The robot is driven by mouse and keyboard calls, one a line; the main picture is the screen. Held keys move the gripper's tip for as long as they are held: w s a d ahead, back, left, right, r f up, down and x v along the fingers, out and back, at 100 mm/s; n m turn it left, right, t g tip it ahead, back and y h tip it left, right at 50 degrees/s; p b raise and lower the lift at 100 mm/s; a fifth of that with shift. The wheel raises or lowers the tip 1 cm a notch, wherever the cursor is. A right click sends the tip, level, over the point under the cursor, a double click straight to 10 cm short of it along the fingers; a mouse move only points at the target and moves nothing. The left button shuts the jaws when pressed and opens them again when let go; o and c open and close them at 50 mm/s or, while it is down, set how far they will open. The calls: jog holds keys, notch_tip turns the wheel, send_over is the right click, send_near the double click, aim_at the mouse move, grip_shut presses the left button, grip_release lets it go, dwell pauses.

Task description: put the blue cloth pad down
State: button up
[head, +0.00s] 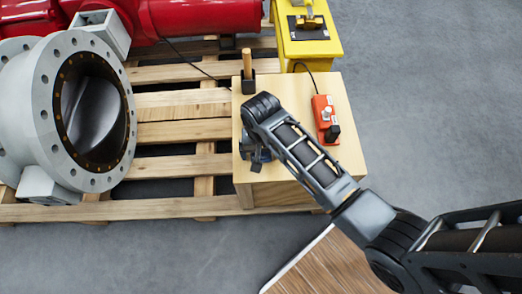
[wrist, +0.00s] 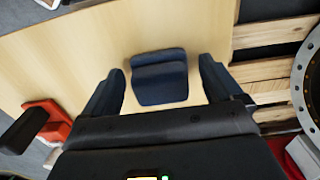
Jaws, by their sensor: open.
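The blue cloth pad (wrist: 160,78) shows in the wrist view as a dark blue folded block against the light wooden table top (wrist: 75,60). It lies between the two fingers of my gripper (wrist: 162,90), with a gap on each side. The gripper is open, and neither finger touches the pad. In the head view my gripper (head: 256,158) points down over the left part of the wooden table (head: 343,160). My arm covers much of it there, and the pad cannot be told apart from the gripper.
A red device (head: 326,120) with a black part stands at the table's right. A black holder with a wooden handle (head: 247,68) stands at the back left. A yellow stand (head: 310,45) is behind. A pallet (head: 185,130) with a large flanged valve (head: 75,110) is left.

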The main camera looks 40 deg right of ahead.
jog(key=shift+f+b, duration=0.3)
jog(key=shift+b, duration=0.1)
jog(key=r, duration=0.2)
jog(key=r+p, duration=0.1)
jog(key=r, duration=0.5)
jog(key=shift+w+d+r+p, duration=0.1)
jog(key=shift+d+r+p, duration=0.05)
jog(key=shift+d+p, duration=0.15)
jog(key=shift+a, duration=0.1)
jog(key=s+a+f+t, duration=0.1)
jog(key=s, duration=0.1)
jog(key=s+f+n+t, duration=0.1)
jog(key=s, duration=0.1)
jog(key=s+a+f+t, duration=0.1)
jog(key=s, duration=0.1)
jog(key=shift+a, duration=0.3)
jog(key=s+r+n+t, duration=0.4)
jog(key=s+r+t, duration=0.4)
jog(key=s+r, duration=0.45)
jog(key=s+d+r+n+t, duration=0.1)
jog(key=s+r+t, duration=0.1)
jog(key=s+r, duration=0.2)
jog(key=s+d+r+n+t, duration=0.1)
jog(key=s+r+t, duration=0.1)
jog(key=r, duration=0.7)
jog(key=shift+v, duration=0.9)
